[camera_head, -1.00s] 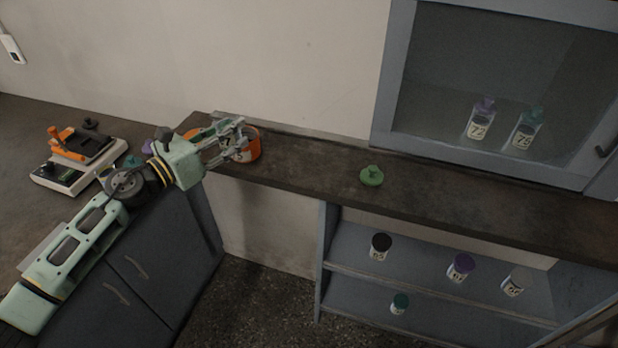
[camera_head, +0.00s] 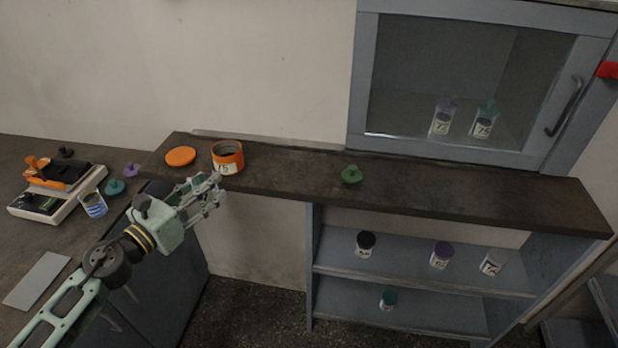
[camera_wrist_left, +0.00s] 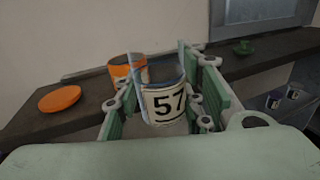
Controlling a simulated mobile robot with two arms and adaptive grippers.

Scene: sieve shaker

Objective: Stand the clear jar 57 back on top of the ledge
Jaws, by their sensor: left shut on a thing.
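The clear jar 57 (camera_wrist_left: 165,98) has a white label and stands about upright between the fingers of my left gripper (camera_wrist_left: 166,100) in the left wrist view. My left gripper also shows in the head view (camera_head: 210,191), shut on the jar, in front of the ledge's left part; the jar is hard to make out there. The ledge (camera_head: 290,180) is a long dark top above open shelves; it also shows in the left wrist view (camera_wrist_left: 60,125). I cannot tell the jar's exact height over the ledge. My right gripper is not in view.
On the ledge are an orange jar (camera_head: 228,160), an orange lid (camera_head: 180,156) and a green lid (camera_head: 351,175). A glass-fronted cabinet (camera_head: 450,90) stands behind its right part. The ledge is clear between the orange jar and green lid. A shaker (camera_head: 52,185) is at left.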

